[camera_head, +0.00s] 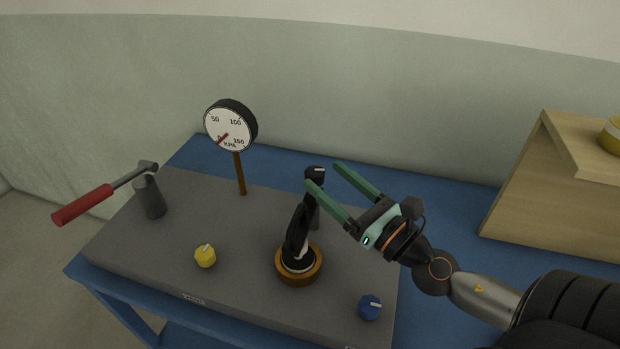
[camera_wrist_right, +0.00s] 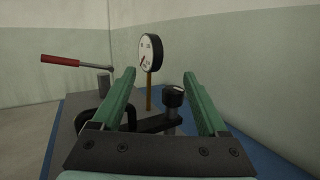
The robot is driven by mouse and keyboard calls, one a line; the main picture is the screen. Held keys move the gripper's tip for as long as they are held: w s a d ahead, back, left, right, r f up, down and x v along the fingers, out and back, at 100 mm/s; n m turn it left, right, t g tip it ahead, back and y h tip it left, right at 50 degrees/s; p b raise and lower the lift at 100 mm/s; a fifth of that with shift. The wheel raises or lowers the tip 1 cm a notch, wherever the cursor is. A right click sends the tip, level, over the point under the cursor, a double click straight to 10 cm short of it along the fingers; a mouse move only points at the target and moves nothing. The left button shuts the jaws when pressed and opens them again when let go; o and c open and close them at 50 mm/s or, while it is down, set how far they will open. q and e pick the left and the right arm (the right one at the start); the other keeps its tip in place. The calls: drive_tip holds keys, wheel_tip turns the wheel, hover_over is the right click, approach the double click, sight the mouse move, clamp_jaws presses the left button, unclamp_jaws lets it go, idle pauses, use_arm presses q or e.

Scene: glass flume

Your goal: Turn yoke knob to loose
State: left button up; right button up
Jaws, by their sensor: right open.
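The yoke knob is a black round knob with a pale mark on top (camera_head: 315,172), on a grey post at the back end of a dark yoke arm (camera_head: 298,228). In the right wrist view the knob (camera_wrist_right: 174,96) shows between my green fingers, nearer the right one, beyond the palm. My right gripper (camera_head: 324,177) is open and empty, its fingertips close to the knob in the head view. I cannot tell whether a finger touches it. The near finger hides part of the post. My left gripper is not in view.
A wooden shelf box (camera_head: 550,200) stands at the right.

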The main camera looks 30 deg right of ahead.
sight(307, 169)
drive_tip(key=shift+d+f+n+g+y+b, duration=1.3)
drive_tip(key=shift+d+f+b, duration=0.75)
drive_tip(key=shift+b, duration=0.65)
drive_tip(key=p+x, duration=0.2)
drive_tip(key=x, duration=0.7)
drive_tip(key=shift+w+a+r+p, duration=0.15)
drive_tip(key=shift+w+r+p, duration=0.05)
drive_tip(key=shift+p, duration=0.2)
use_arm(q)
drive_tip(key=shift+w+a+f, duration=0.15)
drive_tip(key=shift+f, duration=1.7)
use_arm(e)
drive_tip(key=shift+w+a+f, duration=0.1)
drive_tip(key=shift+w+a, duration=0.15)
drive_tip(key=shift+w, duration=0.45)
clamp_jaws()
